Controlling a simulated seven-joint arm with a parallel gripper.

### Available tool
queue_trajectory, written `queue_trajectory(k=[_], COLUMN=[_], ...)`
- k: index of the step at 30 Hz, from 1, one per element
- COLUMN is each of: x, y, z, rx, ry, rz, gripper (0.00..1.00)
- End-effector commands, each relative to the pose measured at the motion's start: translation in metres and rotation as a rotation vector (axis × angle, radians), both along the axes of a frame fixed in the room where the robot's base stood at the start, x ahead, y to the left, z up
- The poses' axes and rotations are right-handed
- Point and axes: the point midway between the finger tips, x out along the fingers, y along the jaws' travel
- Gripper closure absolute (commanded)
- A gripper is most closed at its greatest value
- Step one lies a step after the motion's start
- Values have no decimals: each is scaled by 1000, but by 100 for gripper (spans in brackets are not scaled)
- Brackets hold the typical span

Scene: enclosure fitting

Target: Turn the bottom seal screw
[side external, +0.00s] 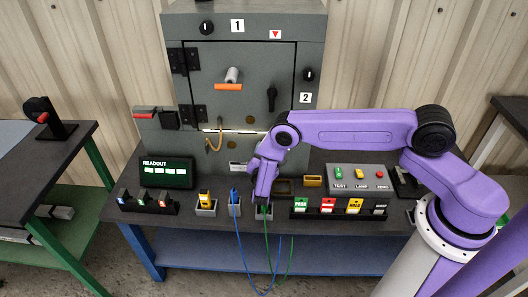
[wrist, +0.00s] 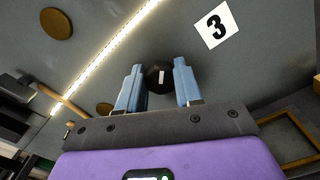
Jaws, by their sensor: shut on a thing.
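In the wrist view, the bottom seal screw (wrist: 157,79) is a round black knob with a short white mark, beside a white label with a 3 (wrist: 214,26). My gripper (wrist: 158,72) has its two blue fingers on either side of the knob and is shut on it. The white mark stands nearly upright in that view. In the side external view my purple hand (side external: 265,176) is low at the front of the grey enclosure (side external: 312,40); it hides the bottom screw there. The top screw (side external: 206,28) by label 1 and the right screw (side external: 309,74) by label 2 show as black knobs.
The enclosure door has an orange-ended handle (side external: 229,86) and a black latch (side external: 271,98). A lit strip (side external: 236,131) runs below it. The bench in front holds a readout (side external: 166,172), a blue plug (side external: 234,196), several coloured blocks and a button box (side external: 360,178). Cables hang over the front edge.

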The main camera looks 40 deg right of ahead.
Motion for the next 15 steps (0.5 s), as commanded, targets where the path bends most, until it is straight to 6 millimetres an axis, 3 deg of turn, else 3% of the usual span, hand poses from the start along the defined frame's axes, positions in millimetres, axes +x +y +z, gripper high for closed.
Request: queue_trajectory(k=[10, 11, 12, 15], x=[-1, -1, -1, -1], y=[1, 1, 1, 1], z=[-1, -1, -1, -1], rx=[-1, -1, -1, -1], ry=[2, 2, 2, 2], rz=[1, 1, 1, 1], gripper=[96, 55, 42, 40])
